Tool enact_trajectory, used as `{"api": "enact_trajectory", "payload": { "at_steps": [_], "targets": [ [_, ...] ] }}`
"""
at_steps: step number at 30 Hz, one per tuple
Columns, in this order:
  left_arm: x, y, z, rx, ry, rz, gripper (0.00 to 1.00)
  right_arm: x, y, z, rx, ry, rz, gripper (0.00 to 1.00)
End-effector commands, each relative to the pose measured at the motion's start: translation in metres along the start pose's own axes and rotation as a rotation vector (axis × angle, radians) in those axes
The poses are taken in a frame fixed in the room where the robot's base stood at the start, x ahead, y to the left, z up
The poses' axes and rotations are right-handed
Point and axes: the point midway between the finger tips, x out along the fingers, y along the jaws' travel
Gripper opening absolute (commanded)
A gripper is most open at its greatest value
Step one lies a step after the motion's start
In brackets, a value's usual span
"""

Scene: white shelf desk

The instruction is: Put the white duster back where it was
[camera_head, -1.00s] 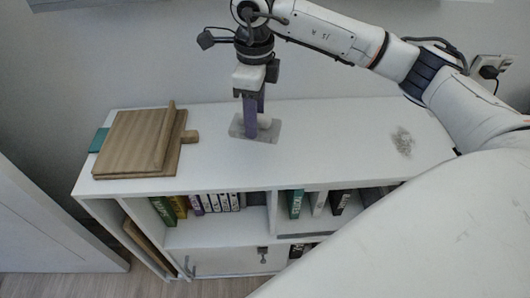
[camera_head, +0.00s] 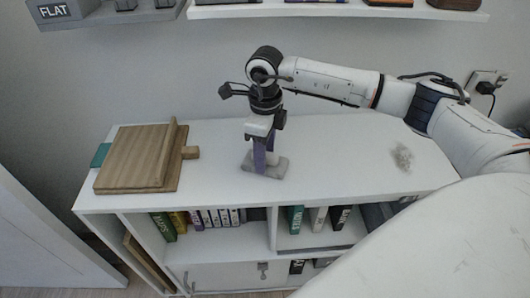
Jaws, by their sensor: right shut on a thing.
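My left gripper is not in view.
A brown wooden stand (camera_head: 135,157) lies on the left of the desk top (camera_head: 330,150), with a teal item (camera_head: 101,155) beside it. A grey dusty patch (camera_head: 401,157) marks the right side. Wall shelves (camera_head: 340,9) hang above.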

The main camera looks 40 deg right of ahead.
Motion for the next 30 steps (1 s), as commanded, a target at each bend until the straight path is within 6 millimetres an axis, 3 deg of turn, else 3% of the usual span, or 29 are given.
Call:
{"api": "enact_trajectory", "payload": {
  "at_steps": [2,3,6,17,20,30],
  "targets": [
    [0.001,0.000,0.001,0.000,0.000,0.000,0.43,0.002,0.001,0.000,-0.001,0.002,0.002,0.25],
    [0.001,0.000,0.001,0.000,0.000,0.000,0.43,0.003,0.001,-0.001,-0.001,0.003,0.002,0.51],
    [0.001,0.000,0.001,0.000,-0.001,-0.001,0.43,0.002,0.001,-0.001,-0.001,0.003,0.002,0.65],
    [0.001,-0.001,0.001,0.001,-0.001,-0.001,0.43,-0.004,0.000,0.000,0.000,-0.001,0.000,0.65],
    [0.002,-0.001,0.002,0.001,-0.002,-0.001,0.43,-0.017,0.000,0.001,0.000,-0.002,-0.001,0.65],
    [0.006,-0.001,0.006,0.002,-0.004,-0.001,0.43,-0.087,0.000,0.001,-0.001,-0.002,-0.001,0.65]
  ]
}}
